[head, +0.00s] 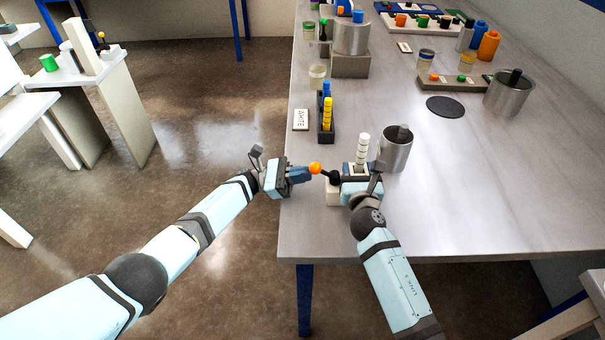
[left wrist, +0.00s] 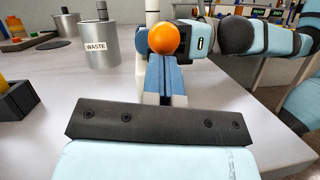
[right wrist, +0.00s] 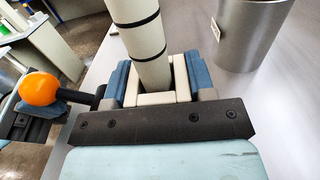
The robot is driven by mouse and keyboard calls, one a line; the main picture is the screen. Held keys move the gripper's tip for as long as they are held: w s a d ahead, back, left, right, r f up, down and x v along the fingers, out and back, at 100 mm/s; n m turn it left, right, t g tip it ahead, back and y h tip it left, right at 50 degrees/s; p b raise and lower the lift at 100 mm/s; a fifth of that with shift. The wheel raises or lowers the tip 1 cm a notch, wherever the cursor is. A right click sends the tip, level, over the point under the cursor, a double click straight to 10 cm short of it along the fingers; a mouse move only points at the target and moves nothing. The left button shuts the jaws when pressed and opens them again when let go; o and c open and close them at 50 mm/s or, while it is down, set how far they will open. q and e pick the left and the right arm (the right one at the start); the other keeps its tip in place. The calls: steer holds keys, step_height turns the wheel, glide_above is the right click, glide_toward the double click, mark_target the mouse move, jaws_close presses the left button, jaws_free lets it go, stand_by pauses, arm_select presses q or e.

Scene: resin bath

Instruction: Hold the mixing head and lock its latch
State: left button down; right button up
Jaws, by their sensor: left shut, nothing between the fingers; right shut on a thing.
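The mixing head (head: 362,147) is an upright cream column with dark rings, near the table's left edge. It also shows in the right wrist view (right wrist: 138,28). My right gripper (head: 354,177) is shut on it, one finger on each side. The latch is a dark lever with an orange ball knob (head: 315,168), pointing left from the mixing head. The knob shows in the left wrist view (left wrist: 163,39) and the right wrist view (right wrist: 39,88). My left gripper (head: 309,174) is shut and empty, its tips right at the knob; I cannot tell whether they touch.
A metal can (head: 395,155), labelled WASTE in the left wrist view (left wrist: 99,47), stands just right of the mixing head. A dark rack (head: 326,136) with yellow and blue pieces and a white card (head: 301,120) lie behind. The table's front right (head: 490,215) is clear.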

arm_select(q)
steer(key=shift+r, duration=0.1)
steer(key=r+y, duration=0.1)
steer(key=y, duration=0.1)
steer(key=d+r+t+y, duration=0.1)
steer(key=r+y, duration=0.1)
steer(key=d+r+n+y, duration=0.1)
steer(key=y, duration=0.2)
steer(key=shift+r+t, duration=0.4)
steer(key=shift+s+d+r+y, duration=0.1)
steer(key=shift+d+r+y, duration=0.2)
steer(key=shift+y, duration=0.3)
steer(key=shift+d+r, duration=0.45)
steer(key=shift+d, duration=0.25)
steer(key=r+v, duration=0.2)
steer(key=v, duration=0.7)
